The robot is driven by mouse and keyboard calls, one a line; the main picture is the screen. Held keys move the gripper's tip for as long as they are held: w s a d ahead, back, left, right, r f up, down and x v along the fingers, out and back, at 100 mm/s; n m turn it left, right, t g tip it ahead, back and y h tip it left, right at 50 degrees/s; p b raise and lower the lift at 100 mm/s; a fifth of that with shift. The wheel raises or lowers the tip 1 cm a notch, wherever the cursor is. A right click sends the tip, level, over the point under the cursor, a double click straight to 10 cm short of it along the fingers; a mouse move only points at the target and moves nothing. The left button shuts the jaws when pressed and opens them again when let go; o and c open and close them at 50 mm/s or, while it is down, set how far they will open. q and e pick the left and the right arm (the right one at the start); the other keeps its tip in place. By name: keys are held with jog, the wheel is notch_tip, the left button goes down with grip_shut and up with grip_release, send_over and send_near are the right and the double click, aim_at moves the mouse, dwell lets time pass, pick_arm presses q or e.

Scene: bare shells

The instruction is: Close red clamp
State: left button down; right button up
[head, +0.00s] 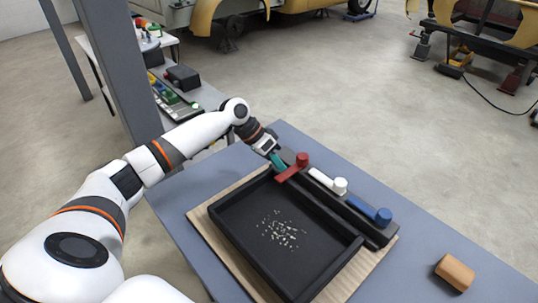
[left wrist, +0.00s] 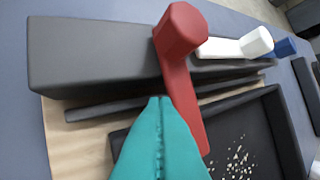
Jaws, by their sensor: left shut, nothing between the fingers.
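The red clamp (head: 294,167) is a lever with a knob at one end, on the dark bar behind the black tray. In the left wrist view the red clamp (left wrist: 181,75) has its knob over the bar, and its arm reaches across the gap toward the tray. My left gripper (head: 277,160) is at the left of the red clamp in the head view. Its teal fingers (left wrist: 158,104) are together and empty, close beside the red arm; I cannot tell whether they touch it. My right gripper is not in view.
A white clamp (head: 328,181) and a blue clamp (head: 370,211) sit farther along the bar (head: 350,213). The black tray (head: 236,234) holds pale bits and lies on a wooden board (head: 199,219). A tan block (head: 455,272) is at the right on the blue-grey table.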

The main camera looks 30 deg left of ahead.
pick_arm(q)
jog(key=shift+s+d+r+p, duration=0.15)
jog(key=shift+s+r+p, duration=0.05)
jog(key=shift+r+p, duration=0.15)
jog(key=shift+f+n, duration=0.25)
jog(key=shift+n, duration=0.05)
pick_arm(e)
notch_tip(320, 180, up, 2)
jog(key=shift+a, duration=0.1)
pick_arm(q)
jog(key=shift+d, duration=0.1)
